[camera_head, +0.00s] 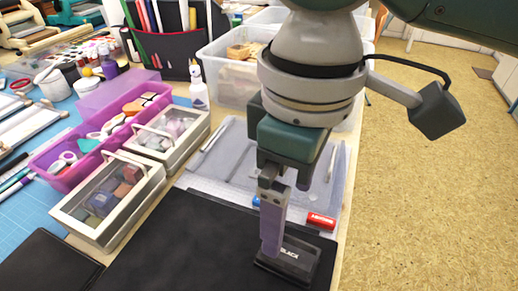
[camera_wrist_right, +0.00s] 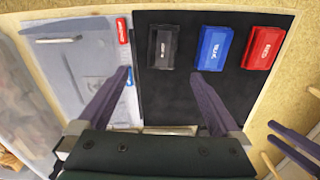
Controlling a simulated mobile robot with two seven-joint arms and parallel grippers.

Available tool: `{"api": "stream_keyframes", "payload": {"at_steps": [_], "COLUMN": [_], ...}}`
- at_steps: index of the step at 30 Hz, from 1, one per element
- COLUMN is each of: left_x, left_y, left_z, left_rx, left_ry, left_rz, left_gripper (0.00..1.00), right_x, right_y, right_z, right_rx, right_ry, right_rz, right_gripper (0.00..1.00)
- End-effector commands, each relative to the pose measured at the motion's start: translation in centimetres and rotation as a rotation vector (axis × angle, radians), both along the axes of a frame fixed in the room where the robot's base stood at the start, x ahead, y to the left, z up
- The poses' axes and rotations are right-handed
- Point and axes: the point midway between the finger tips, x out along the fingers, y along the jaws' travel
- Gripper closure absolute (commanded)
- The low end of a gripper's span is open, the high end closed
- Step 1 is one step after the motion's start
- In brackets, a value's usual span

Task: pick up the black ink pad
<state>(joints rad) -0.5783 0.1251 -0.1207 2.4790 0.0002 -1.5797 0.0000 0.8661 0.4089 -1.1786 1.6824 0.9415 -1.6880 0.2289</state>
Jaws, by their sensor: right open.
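The black ink pad (camera_head: 290,262) lies on a black mat near the table's right edge, its label "BLACK" facing up. In the right wrist view, the black ink pad (camera_wrist_right: 165,47) is at the left of a row with a blue ink pad (camera_wrist_right: 213,48) and a red ink pad (camera_wrist_right: 263,48). My right gripper (camera_head: 272,225) points down just above the pad in the head view, and a finger hides part of it. The right wrist view shows the gripper (camera_wrist_right: 160,76) open and empty, its fingertips on either side of the pad's line.
A grey mat (camera_head: 232,150) with a red marker (camera_head: 321,220) lies beyond the black mat. Two glass-topped boxes (camera_head: 107,200) and a purple organizer (camera_head: 60,178) stand to the left. Clear bins (camera_head: 235,70) stand behind. Open floor lies right of the table.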

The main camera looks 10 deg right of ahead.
Motion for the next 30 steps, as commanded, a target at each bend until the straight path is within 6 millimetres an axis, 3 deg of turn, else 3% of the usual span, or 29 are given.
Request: {"api": "stream_keyframes", "payload": {"at_steps": [6,13,21,30], "left_x": [0.0,-0.1,-0.1,-0.1], "left_y": [-0.1,-0.2,-0.2,-0.2], "left_z": [-1.1,-1.7,-3.1,-3.0], "left_rx": [-0.003,-0.007,-0.008,-0.007], "left_ry": [0.000,0.001,0.001,0.001], "left_rz": [0.003,0.006,0.007,0.006], "left_gripper": [0.50,0.50,0.50,0.50], "right_x": [0.0,-0.2,-0.5,-0.5], "right_y": [-0.1,-0.2,-0.4,-0.4], "right_z": [-3.3,-5.5,-9.5,-9.8], "right_rx": [-0.005,-0.004,-0.004,-0.003], "right_ry": [0.004,0.003,0.002,0.000], "right_rz": [-0.001,0.000,-0.001,0.000], "right_gripper": [0.00,0.00,0.00,0.00]}}
